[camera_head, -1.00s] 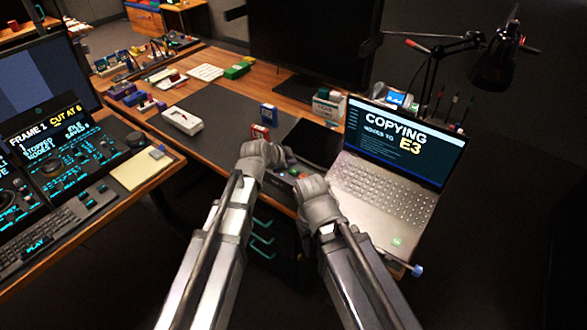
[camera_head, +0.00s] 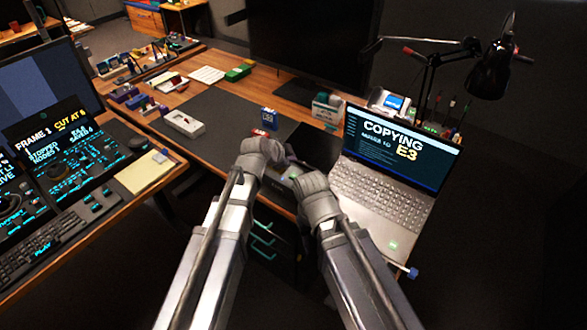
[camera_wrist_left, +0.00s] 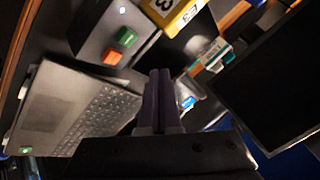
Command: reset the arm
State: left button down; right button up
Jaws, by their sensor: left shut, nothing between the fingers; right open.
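My left gripper (camera_head: 266,152) is over the front edge of the desk in the head view, with its fingertips hidden behind the wrist. In the left wrist view its two dark fingers (camera_wrist_left: 157,92) are together with nothing between them. My right gripper (camera_head: 313,184) is lower and to the right, just left of the laptop (camera_head: 381,190). Its fingers are hidden by its wrist. A grey box with a green button (camera_wrist_left: 127,37) and an orange button (camera_wrist_left: 112,57) shows in the left wrist view. A yellow block marked E3 (camera_wrist_left: 175,14) is beside it.
The laptop screen reads "COPYING NODES TO E3". A blue box (camera_head: 269,118) stands on the dark mat (camera_head: 222,107) beyond my left gripper. A white tray (camera_head: 184,124) lies further left. A big monitor (camera_head: 312,45) and a desk lamp (camera_head: 490,75) stand at the back.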

pick_arm(q)
jog(key=s+a+f+n+g+y+p, duration=0.1)
jog(key=s+a+n+g+y+p, duration=0.1)
jog(key=s, duration=1.1)
jog(key=s+a+f+n+g+y+p, duration=0.1)
jog(key=s+a+n+g+y, duration=0.2)
jog(key=s+n+g, duration=0.3)
jog(key=s+n+y, duration=0.1)
jog(key=s+n, duration=0.2)
jog(key=s, duration=0.4)
jog(key=shift+f+p, duration=0.4)
